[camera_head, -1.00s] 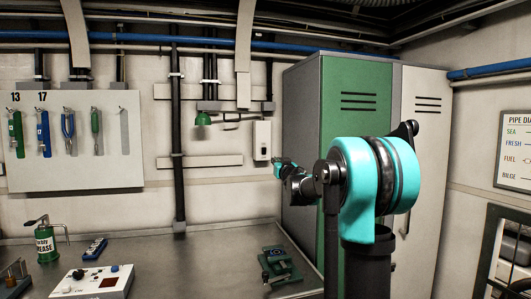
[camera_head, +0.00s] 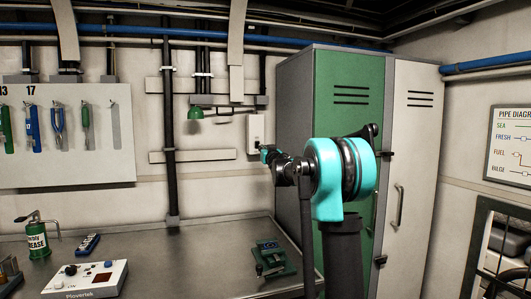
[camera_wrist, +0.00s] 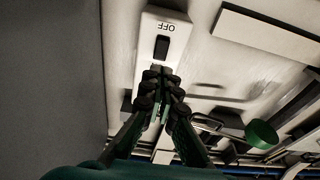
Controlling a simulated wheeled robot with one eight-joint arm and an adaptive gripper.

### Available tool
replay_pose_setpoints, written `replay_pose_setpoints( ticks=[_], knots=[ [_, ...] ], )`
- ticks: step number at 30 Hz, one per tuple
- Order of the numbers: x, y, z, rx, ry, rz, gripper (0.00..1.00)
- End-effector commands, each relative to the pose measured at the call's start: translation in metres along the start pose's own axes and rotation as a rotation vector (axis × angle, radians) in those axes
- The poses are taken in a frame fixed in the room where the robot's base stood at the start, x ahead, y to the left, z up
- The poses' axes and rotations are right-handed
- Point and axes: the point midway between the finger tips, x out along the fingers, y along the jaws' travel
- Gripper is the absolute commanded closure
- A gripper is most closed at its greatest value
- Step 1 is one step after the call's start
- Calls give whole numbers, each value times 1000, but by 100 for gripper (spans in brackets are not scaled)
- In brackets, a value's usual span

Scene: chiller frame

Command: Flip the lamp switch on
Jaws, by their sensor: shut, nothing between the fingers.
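The lamp switch is a black rocker (camera_wrist: 161,47) on a pale wall box (camera_wrist: 151,73). The word OFF shows on the box beyond the rocker, upside down in the wrist view. The box also shows on the back wall in the head view (camera_head: 256,124). My gripper (camera_wrist: 161,76) is shut and empty, its fingertips over the box just below the rocker in the wrist view. I cannot tell whether they touch it. In the head view my gripper (camera_head: 264,151) is at the box's lower edge. The green lamp (camera_head: 195,112) is left of the box and also shows in the wrist view (camera_wrist: 261,134).
Tall green and white lockers (camera_head: 350,90) stand close right of the switch box. A metal bench (camera_head: 190,250) lies below, with a green device (camera_head: 272,260) and a white control box (camera_head: 90,279). Wall rails (camera_head: 192,156) run left of the box.

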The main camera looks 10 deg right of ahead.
Motion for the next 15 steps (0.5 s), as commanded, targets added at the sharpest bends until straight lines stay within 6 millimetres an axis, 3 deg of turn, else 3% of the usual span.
replay_pose_setpoints(
  ticks=[6, 15],
  knots=[
    [36, 0, 0, 0, 0, -1, 100],
    [57, 0, 0, 0, 0, 0, 100]
  ],
)
